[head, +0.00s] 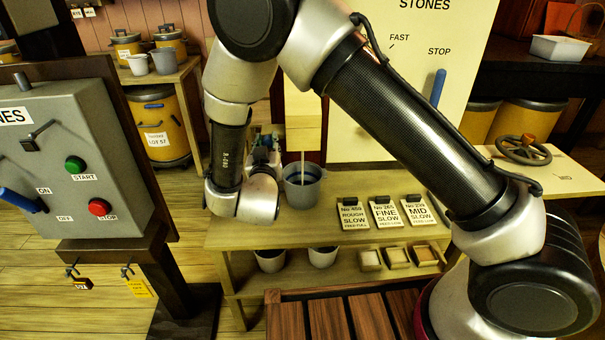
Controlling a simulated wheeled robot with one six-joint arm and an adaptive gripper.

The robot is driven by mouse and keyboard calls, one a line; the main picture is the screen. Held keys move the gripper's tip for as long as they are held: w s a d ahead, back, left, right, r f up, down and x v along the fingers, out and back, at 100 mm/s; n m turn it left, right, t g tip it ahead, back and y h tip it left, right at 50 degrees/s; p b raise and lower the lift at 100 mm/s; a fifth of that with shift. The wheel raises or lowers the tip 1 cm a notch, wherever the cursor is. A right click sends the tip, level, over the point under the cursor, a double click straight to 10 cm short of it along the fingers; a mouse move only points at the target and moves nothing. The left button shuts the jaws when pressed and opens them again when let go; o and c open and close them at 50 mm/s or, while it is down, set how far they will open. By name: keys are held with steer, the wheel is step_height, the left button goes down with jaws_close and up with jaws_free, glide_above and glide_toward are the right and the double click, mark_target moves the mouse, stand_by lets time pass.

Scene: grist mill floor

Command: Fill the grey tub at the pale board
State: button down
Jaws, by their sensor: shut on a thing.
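The grey tub (303,188) stands upright on the wooden bench, below a pale wooden spout (303,133). A thin pale line runs from the spout down into the tub; I cannot tell whether it is a falling stream. My gripper (275,158) is at the tub's left rim and shut on it; the fingertips are small and partly hidden by my wrist. The pale board (385,120) stands behind the bench, marked STONES, FAST and STOP. Its blue lever (438,88) points up near STOP. My arm covers part of the board.
A grey control box (70,150) with buttons is at left. A handwheel (523,149) is at right.

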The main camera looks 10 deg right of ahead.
mark_target(281, 138)
stand_by(0.3)
steer(key=shift+d, duration=1.05)
steer(key=shift+d+f, duration=0.1)
steer(key=shift+d, duration=0.45)
steer(key=c, duration=2.2)
jaws_free()
steer(key=shift+a, duration=0.75)
jaws_close()
